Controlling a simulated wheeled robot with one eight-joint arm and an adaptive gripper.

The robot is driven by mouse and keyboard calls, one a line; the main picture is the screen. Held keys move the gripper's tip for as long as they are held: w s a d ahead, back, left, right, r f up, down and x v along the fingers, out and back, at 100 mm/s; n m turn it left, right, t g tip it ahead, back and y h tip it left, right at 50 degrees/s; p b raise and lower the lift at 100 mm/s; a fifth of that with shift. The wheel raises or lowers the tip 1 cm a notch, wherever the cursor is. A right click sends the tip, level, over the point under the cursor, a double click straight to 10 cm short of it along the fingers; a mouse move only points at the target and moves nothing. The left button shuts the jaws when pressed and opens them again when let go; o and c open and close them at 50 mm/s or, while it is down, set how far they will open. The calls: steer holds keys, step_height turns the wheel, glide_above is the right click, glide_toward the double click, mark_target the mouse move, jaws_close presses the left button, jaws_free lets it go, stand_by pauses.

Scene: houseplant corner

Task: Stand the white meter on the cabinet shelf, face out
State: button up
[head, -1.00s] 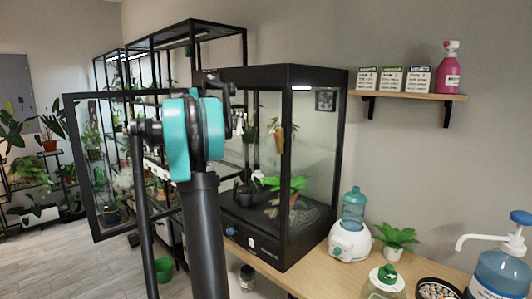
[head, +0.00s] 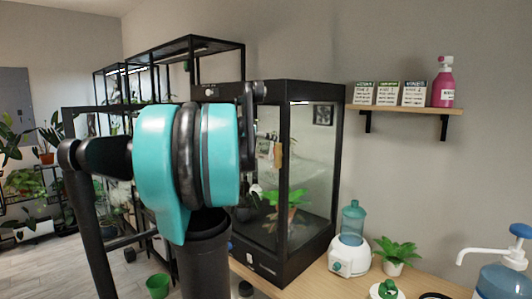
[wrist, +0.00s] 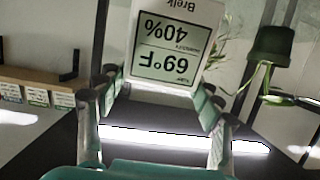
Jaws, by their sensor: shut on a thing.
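The white meter (wrist: 172,42) is between my gripper's fingers (wrist: 158,82) in the wrist view. Its display faces the wrist camera and appears upside down there, reading 69°F and 40%. My gripper is shut on it. The black-framed glass cabinet (head: 300,92) stands on the wooden table in the head view, with a leafy plant inside. A dark panel with a bright light strip (wrist: 180,140) shows behind the fingers in the wrist view. In the head view my teal arm joint hides much of the cabinet's left part, and my gripper is mostly hidden.
A hanging dark pot (wrist: 271,44) with trailing leaves is right of the meter in the wrist view. Right of the cabinet are a humidifier (head: 348,257), a small potted plant (head: 396,254) and a pump bottle (head: 505,268). A wall shelf (head: 410,109) holds seed packets and a pink bottle.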

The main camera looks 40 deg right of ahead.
mark_target(263, 151)
steer(key=shift+s+f, duration=0.15)
steer(key=shift+f, duration=1.2)
steer(key=shift+s+f, duration=0.1)
steer(key=shift+f, duration=1.25)
steer(key=o, duration=1.2)
steer(key=v, duration=1.2)
